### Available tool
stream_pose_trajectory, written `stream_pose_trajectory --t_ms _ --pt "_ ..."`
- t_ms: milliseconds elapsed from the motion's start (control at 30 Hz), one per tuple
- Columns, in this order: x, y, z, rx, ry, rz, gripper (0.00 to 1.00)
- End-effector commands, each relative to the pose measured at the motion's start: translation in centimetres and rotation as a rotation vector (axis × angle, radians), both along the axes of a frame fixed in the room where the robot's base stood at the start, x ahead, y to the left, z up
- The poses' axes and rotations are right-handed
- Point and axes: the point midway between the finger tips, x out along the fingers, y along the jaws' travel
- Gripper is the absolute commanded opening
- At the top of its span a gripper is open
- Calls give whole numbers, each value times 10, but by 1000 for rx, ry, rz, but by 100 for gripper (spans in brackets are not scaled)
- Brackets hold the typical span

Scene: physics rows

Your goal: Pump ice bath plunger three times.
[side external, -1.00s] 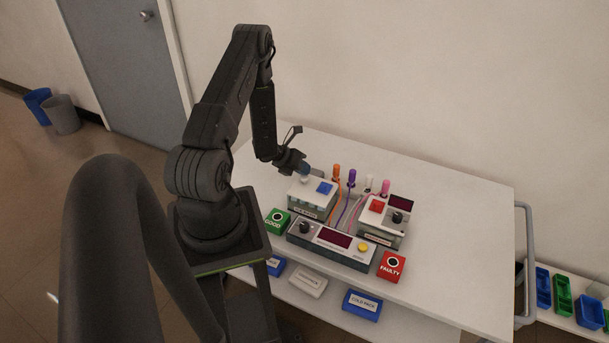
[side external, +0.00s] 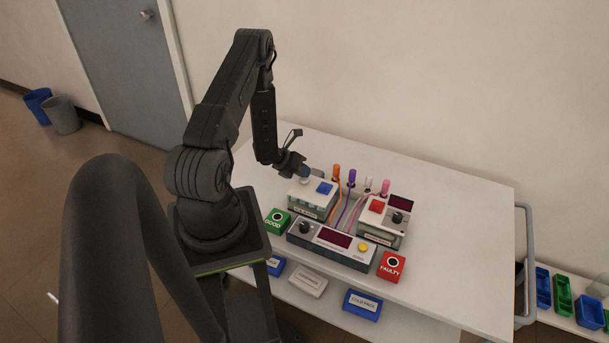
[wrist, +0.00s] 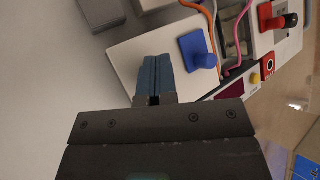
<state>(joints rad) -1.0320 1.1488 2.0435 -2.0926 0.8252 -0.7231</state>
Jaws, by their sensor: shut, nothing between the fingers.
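The ice bath (side external: 308,206) is a white-topped box on the table, with a dark label on its front. Its top also shows in the wrist view (wrist: 133,62). A small pale round knob (side external: 304,182), which looks like the plunger, is at its back left, directly under my gripper. A blue square piece (side external: 324,188) is beside it, and in the wrist view this piece (wrist: 197,50) has a raised knob. My gripper (side external: 304,173) is shut and empty, its blue fingers (wrist: 157,75) together and covering the pale knob in the wrist view. I cannot tell whether they touch it.
Orange, purple, white and pink probes (side external: 352,177) with cables stand behind. A console (side external: 331,244) lies in front, between green GOOD (side external: 277,222) and red FAULTY (side external: 392,266) pads. The table's right is clear.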

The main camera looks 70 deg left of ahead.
Motion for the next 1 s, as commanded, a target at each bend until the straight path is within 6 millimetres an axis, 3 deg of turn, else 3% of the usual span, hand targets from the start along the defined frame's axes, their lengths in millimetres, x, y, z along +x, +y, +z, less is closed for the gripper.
stream_pose_trajectory --t_ms 367,1000 --pt "0 -1 1 -1 2 0 0" --pt "-1 -1 31 -1 1 1 0"
